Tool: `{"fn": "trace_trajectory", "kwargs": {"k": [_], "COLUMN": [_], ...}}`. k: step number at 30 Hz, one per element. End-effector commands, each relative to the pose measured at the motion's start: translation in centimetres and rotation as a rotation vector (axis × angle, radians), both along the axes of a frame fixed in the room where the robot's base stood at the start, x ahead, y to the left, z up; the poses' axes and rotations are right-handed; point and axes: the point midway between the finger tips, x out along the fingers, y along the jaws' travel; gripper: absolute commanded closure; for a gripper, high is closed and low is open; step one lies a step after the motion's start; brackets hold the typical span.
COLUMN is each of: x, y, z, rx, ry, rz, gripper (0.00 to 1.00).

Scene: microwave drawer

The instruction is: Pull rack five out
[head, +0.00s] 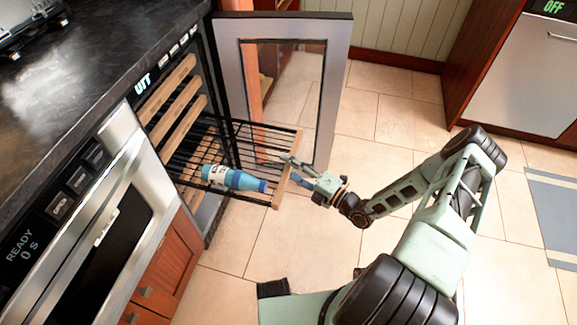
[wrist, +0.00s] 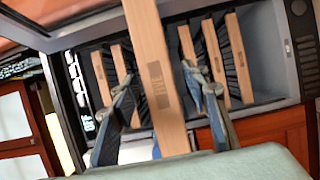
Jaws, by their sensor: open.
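A rack (head: 279,194) with a wooden front bar and dark wires extends out of the open cooler in the head view. A blue bottle with a pale label (head: 236,179) lies on it. My gripper (head: 290,170) is at the rack's front bar. In the wrist view the wooden bar (wrist: 155,70) passes between the two open fingers of my gripper (wrist: 161,82), one on each side. I cannot tell whether they touch it. The bar has a dark printed mark that I cannot read for sure.
Other wooden-fronted racks (head: 170,85) sit inside the cooler. The cooler's glass door (head: 230,80) stands open beside the extended rack. A black countertop (head: 70,80) and an oven (head: 125,215) are at left. The tiled floor (head: 300,240) in front is clear.

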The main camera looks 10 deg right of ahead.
Motion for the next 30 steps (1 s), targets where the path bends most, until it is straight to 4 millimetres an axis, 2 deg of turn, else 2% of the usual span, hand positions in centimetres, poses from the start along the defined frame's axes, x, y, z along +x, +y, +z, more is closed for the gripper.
{"fn": "trace_trajectory", "kwargs": {"k": [4, 12, 18, 23, 30], "x": [-1.2, -5.3, -7.5, -8.3, -8.4], "y": [-1.4, -5.5, -7.6, -8.3, -8.4], "z": [-0.1, 0.0, 0.0, 0.0, 0.0], "rx": [-0.001, -0.002, -0.001, 0.001, 0.001], "ry": [0.001, 0.002, 0.002, 0.001, 0.001], "rz": [-0.004, -0.004, -0.002, -0.001, 0.000], "gripper": [0.58, 0.58, 0.58, 0.58, 0.58]}}
